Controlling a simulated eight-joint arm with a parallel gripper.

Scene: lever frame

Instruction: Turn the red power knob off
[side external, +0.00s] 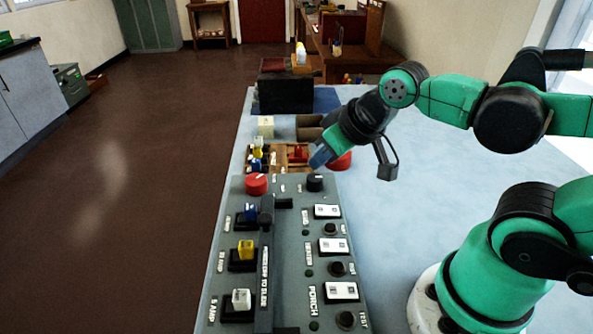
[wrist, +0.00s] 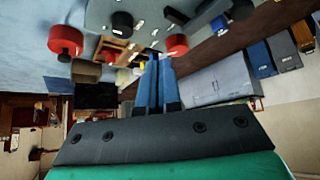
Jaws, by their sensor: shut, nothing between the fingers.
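A red knob (side external: 256,184) sits at the far left corner of the grey control panel (side external: 285,235), with a pale mark on top. It also shows in the wrist view (wrist: 177,43), just right of my fingertips. A black knob (side external: 315,183) sits at the panel's far right corner and shows in the wrist view (wrist: 122,21). My gripper (side external: 319,160) has its blue fingers together and empty, and it shows in the wrist view (wrist: 156,62). It hangs near the panel's far right corner, right of the red knob and apart from it.
A second red round piece (side external: 341,161) lies beyond the panel, partly behind my gripper. Blue (side external: 251,212), yellow (side external: 246,249) and white (side external: 241,299) levers line the panel's left, white rocker switches (side external: 333,245) its right. A wooden tray (side external: 282,164) with small pieces stands behind.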

